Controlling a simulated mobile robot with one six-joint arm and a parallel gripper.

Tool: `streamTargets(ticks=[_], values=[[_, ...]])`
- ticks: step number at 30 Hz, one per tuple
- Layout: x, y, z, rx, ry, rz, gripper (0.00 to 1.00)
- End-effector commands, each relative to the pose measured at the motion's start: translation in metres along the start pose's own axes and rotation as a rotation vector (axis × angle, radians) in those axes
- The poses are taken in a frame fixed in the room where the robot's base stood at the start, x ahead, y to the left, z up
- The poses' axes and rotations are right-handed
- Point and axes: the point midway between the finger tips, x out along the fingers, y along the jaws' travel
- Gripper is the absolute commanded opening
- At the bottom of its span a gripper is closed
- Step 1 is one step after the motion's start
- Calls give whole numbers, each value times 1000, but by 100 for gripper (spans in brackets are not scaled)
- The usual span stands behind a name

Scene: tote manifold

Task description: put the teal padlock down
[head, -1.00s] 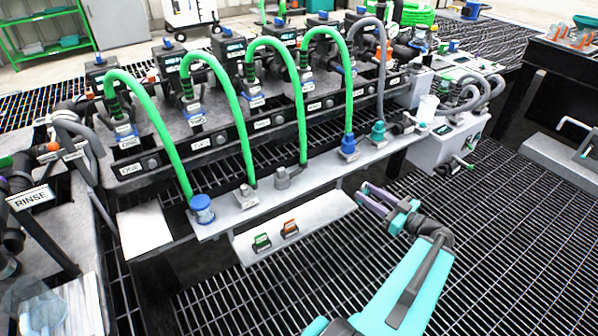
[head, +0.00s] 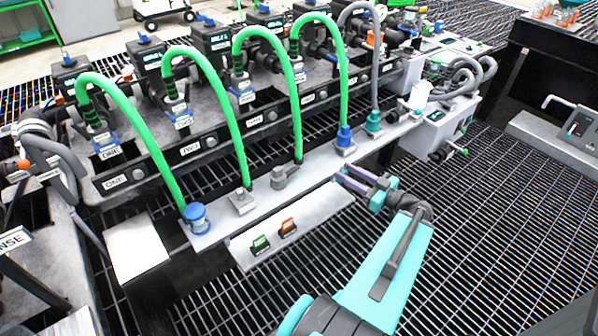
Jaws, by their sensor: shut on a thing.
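My gripper (head: 347,179) is over the far right corner of the low grey shelf (head: 322,207), in front of the manifold. Its purple fingers are shut and point left, toward the shelf. The teal padlock between them is too small and covered to make out clearly. A green padlock (head: 260,244) and an orange padlock (head: 288,227) rest on the shelf, left of my gripper. I cannot tell whether the held padlock touches the shelf.
Green hoses (head: 223,130) arch down to fittings on the ledge behind the shelf. A blue fitting (head: 345,138) and a teal fitting (head: 373,124) stand close behind my gripper. The shelf's middle right is bare. Open floor grating (head: 490,240) lies to the right.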

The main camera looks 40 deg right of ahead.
Motion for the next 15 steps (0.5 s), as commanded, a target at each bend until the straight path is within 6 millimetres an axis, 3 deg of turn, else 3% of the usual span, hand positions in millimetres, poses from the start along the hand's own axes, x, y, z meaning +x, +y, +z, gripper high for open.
streamTargets(ticks=[8, 15], values=[[3, -4, -2, 1, 0, -12, 0], [22, -38, -5, 7, -1, -103, 0]])
